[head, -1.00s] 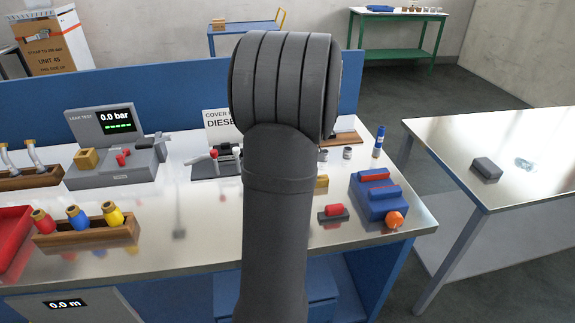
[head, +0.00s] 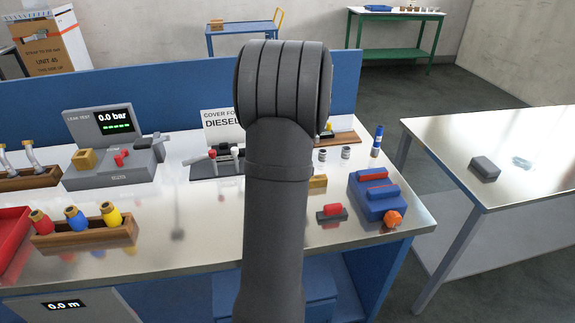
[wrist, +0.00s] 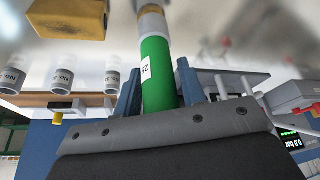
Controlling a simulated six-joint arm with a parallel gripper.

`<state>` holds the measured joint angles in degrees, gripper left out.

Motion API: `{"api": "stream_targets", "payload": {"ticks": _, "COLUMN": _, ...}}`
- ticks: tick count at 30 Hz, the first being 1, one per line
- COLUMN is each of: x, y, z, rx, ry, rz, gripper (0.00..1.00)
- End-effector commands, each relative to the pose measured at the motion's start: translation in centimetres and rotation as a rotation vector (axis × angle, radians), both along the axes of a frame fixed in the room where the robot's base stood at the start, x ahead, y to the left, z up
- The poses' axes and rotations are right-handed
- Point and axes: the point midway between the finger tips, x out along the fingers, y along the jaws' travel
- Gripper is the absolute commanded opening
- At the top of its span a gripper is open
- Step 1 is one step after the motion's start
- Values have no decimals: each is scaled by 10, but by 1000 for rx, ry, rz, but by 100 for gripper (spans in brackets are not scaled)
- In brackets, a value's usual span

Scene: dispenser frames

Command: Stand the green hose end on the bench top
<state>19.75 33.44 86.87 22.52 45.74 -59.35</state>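The green hose end (wrist: 156,75) shows in the wrist view as a green tube with a white label and a silver and brass-coloured end. It sits between the two blue fingers of my gripper (wrist: 160,92), which are shut on it from both sides. The bench top (head: 190,222) is the shiny pale surface in the head view; it also fills the upper part of the wrist view. I cannot tell whether the hose end touches it. In the head view my own arm hides the gripper and the hose end.
A brass-coloured block (wrist: 66,17) and several small grey cylinders (wrist: 62,78) stand near the hose end. The leak tester (head: 112,150) and a wooden rack of coloured fittings (head: 85,238) are left of my arm. A blue device (head: 378,197) is at right. Front-middle bench is clear.

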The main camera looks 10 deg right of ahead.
Motion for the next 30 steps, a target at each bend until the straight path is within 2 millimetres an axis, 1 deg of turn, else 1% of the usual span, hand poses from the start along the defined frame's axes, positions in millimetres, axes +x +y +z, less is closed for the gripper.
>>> {"api": "stream_targets", "payload": {"ticks": 1, "x": 0, "y": 0, "z": 0, "rx": 0, "ry": 0, "rz": 0, "gripper": 48}}
{"api": "stream_targets", "payload": {"ticks": 2, "x": 0, "y": 0, "z": 0, "rx": 0, "ry": 0, "rz": 0, "gripper": 50}}
{"api": "stream_targets", "payload": {"ticks": 10, "x": 0, "y": 0, "z": 1, "rx": 0, "ry": 0, "rz": 0, "gripper": 50}}
{"api": "stream_targets", "payload": {"ticks": 14, "x": -2, "y": -2, "z": 11, "rx": -2, "ry": -3, "rz": -1, "gripper": 50}}
{"api": "stream_targets", "payload": {"ticks": 17, "x": -8, "y": -5, "z": 27, "rx": -2, "ry": -4, "rz": -1, "gripper": 50}}
{"api": "stream_targets", "payload": {"ticks": 24, "x": -26, "y": -14, "z": 75, "rx": -2, "ry": -4, "rz": -2, "gripper": 50}}
{"api": "stream_targets", "payload": {"ticks": 27, "x": -33, "y": -16, "z": 92, "rx": -2, "ry": -3, "rz": -1, "gripper": 50}}
{"api": "stream_targets", "payload": {"ticks": 30, "x": -37, "y": -19, "z": 104, "rx": -1, "ry": -2, "rz": -1, "gripper": 50}}
